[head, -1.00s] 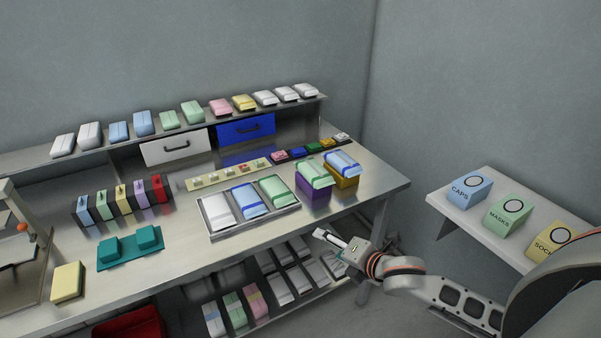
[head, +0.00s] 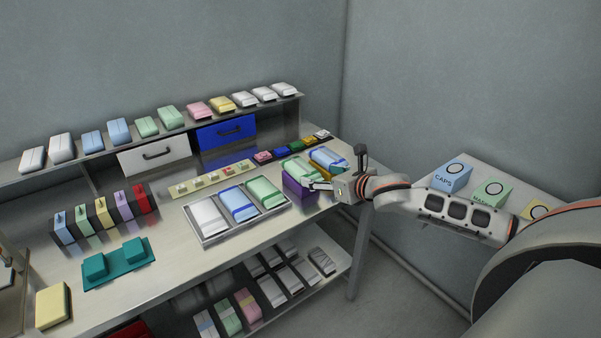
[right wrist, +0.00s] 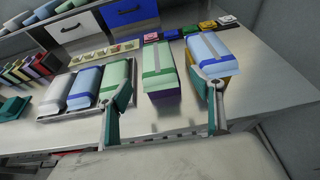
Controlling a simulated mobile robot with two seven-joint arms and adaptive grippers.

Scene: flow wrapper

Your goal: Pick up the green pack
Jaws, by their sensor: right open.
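A green pack (head: 298,168) with a darker green band sits on a purple box (head: 297,190) near the right end of the table. It also shows in the right wrist view (right wrist: 158,66), ahead of and between my open fingers. My right gripper (head: 317,181) is open and empty beside the purple box in the head view; its teal-padded fingers (right wrist: 160,80) stand apart in the right wrist view. Another green pack (head: 265,192) lies in the right compartment of the metal tray (head: 213,241). My left gripper is not in view.
A blue pack (right wrist: 221,52) on a yellow box stands right of the green pack, by my right finger.

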